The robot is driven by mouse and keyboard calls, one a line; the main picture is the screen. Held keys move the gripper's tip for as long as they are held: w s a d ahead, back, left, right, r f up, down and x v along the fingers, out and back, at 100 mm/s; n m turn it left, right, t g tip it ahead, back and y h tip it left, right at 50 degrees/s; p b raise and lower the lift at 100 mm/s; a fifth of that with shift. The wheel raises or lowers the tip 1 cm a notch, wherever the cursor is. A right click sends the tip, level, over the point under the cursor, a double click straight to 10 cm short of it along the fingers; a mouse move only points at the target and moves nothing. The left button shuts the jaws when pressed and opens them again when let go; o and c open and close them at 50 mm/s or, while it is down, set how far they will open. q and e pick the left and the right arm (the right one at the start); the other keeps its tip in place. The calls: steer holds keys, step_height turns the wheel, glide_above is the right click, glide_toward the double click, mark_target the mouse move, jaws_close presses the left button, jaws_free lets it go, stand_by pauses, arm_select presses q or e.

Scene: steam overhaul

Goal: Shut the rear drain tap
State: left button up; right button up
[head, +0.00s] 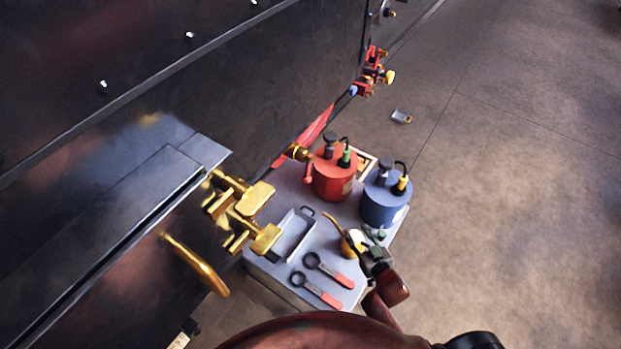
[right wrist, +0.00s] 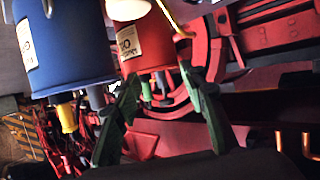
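Two brass taps with flat paddle-like handles, an upper one (head: 257,197) and a lower one (head: 265,238), stick out from the dark machine side in the head view. I cannot tell which is the rear drain tap, or whether either is open. My right gripper (head: 370,241) is over the right part of the grey work table (head: 277,270), to the right of both taps and apart from them. In the right wrist view its two green fingers (right wrist: 158,78) are spread with nothing gripped between them. My left gripper is not in view.
A red can (head: 333,178) and a blue can (head: 382,205) stand on the table. A small oiler (head: 354,240) with a thin spout is close to my right gripper. A grey tray (head: 294,235) and two red-handled wrenches (head: 330,271) lie nearby. Open floor (head: 520,190) is at right.

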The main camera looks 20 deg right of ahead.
steer(key=w+a+r+n+t+y, duration=0.1)
steer(key=w+a+r+t+y, duration=0.15)
steer(key=r, duration=0.45)
steer(key=w+a+r+n+t+y, duration=0.1)
steer(key=w+a+r+t, duration=0.15)
steer(key=r, duration=0.35)
steer(key=n+t+y, duration=0.2)
steer(key=n+y, duration=0.1)
steer(key=y, duration=0.4)
glide_toward(307, 179)
steer(key=w+a, duration=0.1)
steer(key=w, duration=0.2)
steer(key=x, duration=0.7)
steer(key=shift+w, duration=0.15)
steer(key=shift+c, duration=0.5)
jaws_close()
steer(key=shift+g, duration=0.3)
